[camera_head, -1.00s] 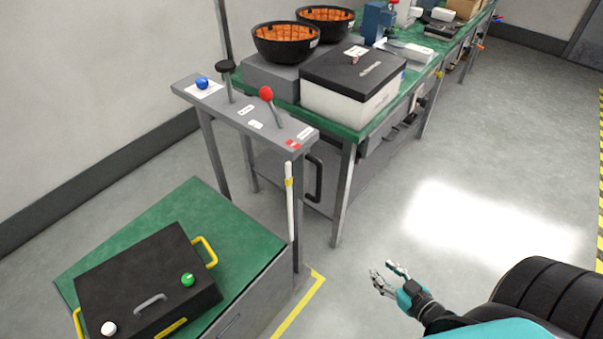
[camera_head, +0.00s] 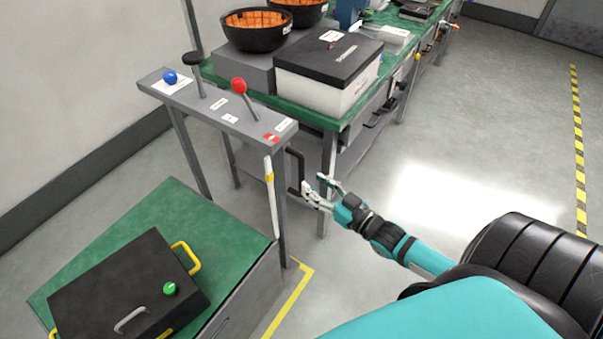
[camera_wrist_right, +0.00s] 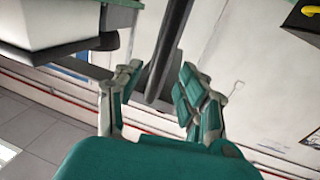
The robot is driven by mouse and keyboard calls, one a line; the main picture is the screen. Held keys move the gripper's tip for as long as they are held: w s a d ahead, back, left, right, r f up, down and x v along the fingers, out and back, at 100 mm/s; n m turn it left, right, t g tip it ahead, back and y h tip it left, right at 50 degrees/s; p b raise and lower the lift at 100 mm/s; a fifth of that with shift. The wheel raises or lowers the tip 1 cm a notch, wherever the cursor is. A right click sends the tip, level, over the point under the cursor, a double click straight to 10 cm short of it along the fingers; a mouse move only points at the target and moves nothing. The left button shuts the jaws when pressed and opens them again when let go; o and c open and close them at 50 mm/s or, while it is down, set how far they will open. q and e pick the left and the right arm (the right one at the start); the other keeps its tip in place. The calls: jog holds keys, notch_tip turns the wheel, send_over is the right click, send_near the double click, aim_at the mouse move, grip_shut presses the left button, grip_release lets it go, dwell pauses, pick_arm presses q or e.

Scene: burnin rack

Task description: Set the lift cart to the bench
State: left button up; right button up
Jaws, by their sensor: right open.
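The lift cart has a green top (camera_head: 150,208) and stands low at the lower left. A grey control panel (camera_head: 190,100) on posts stands between it and the bench, with red-knob and black-knob levers and a blue knob. The green-topped bench (camera_head: 322,121) is behind it. My right gripper (camera_head: 314,184) is open beside a black upright handle (camera_head: 293,170) near the panel's right post. In the right wrist view a dark bar (camera_wrist_right: 168,45) runs between the open fingers (camera_wrist_right: 160,72); contact is unclear. My left gripper is not in view.
A black case (camera_head: 120,285) with yellow handles lies on the cart. A white box with a black lid (camera_head: 325,85) and black bowls (camera_head: 257,30) stand on the bench. Yellow floor tape (camera_head: 290,300) runs by the cart. The floor to the right is clear.

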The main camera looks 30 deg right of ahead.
aim_at(301, 176)
jog(key=w, duration=0.2)
jog(key=w+a, duration=0.1)
jog(key=w, duration=0.2)
jog(key=shift+w, duration=0.25)
grip_shut()
jog(key=shift+w+a+f, duration=0.1)
jog(key=shift+f, duration=0.1)
dwell(0.4)
